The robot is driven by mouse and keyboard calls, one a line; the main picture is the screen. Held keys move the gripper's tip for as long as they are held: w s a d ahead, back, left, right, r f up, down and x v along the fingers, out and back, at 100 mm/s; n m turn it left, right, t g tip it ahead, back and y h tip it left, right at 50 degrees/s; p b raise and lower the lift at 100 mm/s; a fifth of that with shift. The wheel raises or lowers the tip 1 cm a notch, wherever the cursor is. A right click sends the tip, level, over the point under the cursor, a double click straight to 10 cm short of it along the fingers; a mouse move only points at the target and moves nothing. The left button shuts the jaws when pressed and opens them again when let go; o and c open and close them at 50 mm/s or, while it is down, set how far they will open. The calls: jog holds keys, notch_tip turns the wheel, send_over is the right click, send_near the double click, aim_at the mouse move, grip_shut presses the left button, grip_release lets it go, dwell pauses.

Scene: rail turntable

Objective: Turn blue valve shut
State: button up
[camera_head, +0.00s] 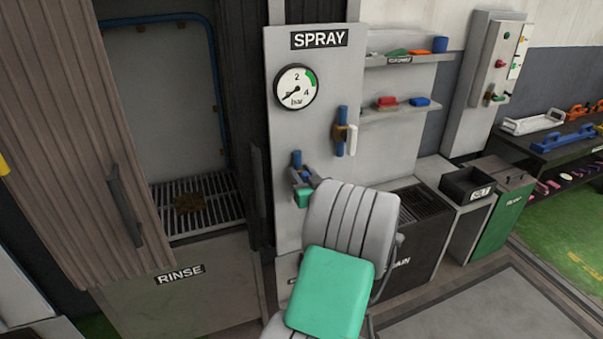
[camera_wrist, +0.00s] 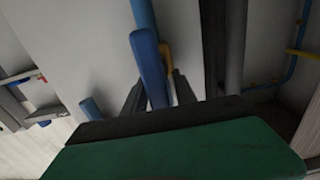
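The blue valve handle (camera_head: 305,175) is low on the left of the grey SPRAY panel (camera_head: 283,225), below a short blue pipe (camera_head: 297,158). It also shows in the wrist view (camera_wrist: 149,62), a long blue bar roughly in line with a blue pipe, beside a yellow part (camera_wrist: 167,55). My gripper (camera_head: 306,186) is at this handle. In the wrist view its two dark fingers (camera_wrist: 158,95) stand apart, one on each side of the handle's near end. Contact is hard to tell. My green-and-white arm hides the area below.
A round gauge (camera_head: 296,87) has its needle pointing lower left. A second valve with a white handle (camera_head: 351,140) sits up and right on a blue pipe. Shelves with small items (camera_head: 400,105) are at the right. A RINSE cabinet (camera_head: 205,285) stands left.

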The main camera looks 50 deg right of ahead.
grip_shut()
jog(key=shift+f+m+b, duration=0.1)
jog(key=shift+m+b, duration=0.2)
dwell(0.3)
jog(key=m, duration=0.1)
jog(key=m+b, duration=0.2)
jog(key=shift+s+d+f, duration=0.15)
jog(key=shift+s+d, duration=0.15)
jog(key=shift+d, duration=0.1)
jog(key=m, duration=0.1)
jog(key=m+b, duration=0.1)
jog(key=m, duration=0.2)
jog(key=shift+s+d+f+b, duration=0.15)
jog(key=shift+d+f+b, duration=0.05)
jog(key=shift+d+b, duration=0.15)
jog(key=m, duration=0.3)
jog(key=f+m, duration=0.1)
jog(key=m, duration=0.6)
jog(key=shift+s+d+f+p, duration=0.3)
jog(key=shift+d+f, duration=0.1)
jog(key=shift+f+m, duration=0.1)
jog(key=shift+m, duration=0.2)
jog(key=shift+o, duration=1.3)
grip_release()
